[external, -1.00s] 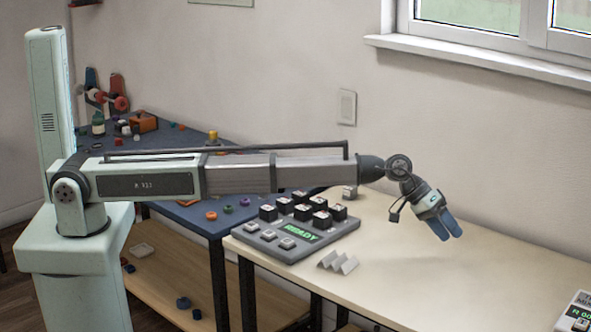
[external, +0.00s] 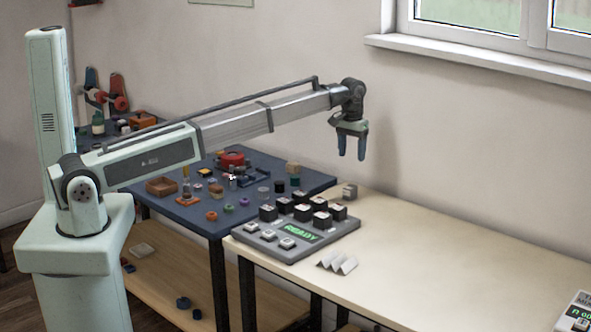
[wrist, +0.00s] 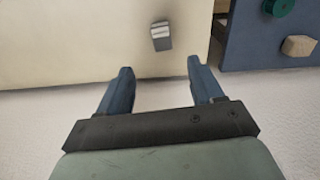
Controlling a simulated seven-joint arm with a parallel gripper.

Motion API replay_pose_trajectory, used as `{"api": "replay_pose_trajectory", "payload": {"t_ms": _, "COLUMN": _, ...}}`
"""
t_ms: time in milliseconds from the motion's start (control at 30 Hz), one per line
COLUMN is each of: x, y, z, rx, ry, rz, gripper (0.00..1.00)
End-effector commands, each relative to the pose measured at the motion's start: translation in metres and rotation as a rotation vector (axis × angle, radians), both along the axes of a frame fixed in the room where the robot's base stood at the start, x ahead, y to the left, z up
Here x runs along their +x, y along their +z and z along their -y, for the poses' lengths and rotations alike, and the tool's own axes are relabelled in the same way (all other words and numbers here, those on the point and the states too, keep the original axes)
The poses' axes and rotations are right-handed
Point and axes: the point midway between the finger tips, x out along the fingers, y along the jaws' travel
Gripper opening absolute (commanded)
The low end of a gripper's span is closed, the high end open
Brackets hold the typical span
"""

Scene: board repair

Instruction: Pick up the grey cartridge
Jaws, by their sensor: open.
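The grey cartridge (external: 350,191) is a small grey block on the cream table, near its back left corner and behind the board. It also shows in the wrist view (wrist: 161,38), with a light band across it, ahead of the gap between my fingers. My gripper (external: 352,157) is open and empty. Its blue fingers point down above the cartridge, clearly apart from it. In the wrist view my two blue fingers (wrist: 160,66) stand wide apart.
The grey board (external: 285,248) with black and white blocks and a green READY display stands close in front of the cartridge. A folded metal piece (external: 337,263) lies nearby. A blue table (external: 200,224) with many small parts adjoins at left. The cream table's right side is mostly clear.

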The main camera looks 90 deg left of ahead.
Motion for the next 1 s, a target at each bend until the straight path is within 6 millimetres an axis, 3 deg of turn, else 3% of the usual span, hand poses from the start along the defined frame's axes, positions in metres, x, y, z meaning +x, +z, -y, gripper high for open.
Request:
{"api": "replay_pose_trajectory", "payload": {"t_ms": 233, "x": -0.007, "y": -0.009, "z": -0.008, "rx": 0.000, "ry": 0.013, "rz": -0.018, "gripper": 0.66}}
{"api": "replay_pose_trajectory", "payload": {"t_ms": 700, "x": -0.006, "y": -0.079, "z": -0.007, "rx": 0.000, "ry": 0.012, "rz": -0.016, "gripper": 0.66}}
{"api": "replay_pose_trajectory", "payload": {"t_ms": 1000, "x": -0.004, "y": -0.096, "z": -0.005, "rx": 0.001, "ry": 0.012, "rz": -0.015, "gripper": 0.66}}
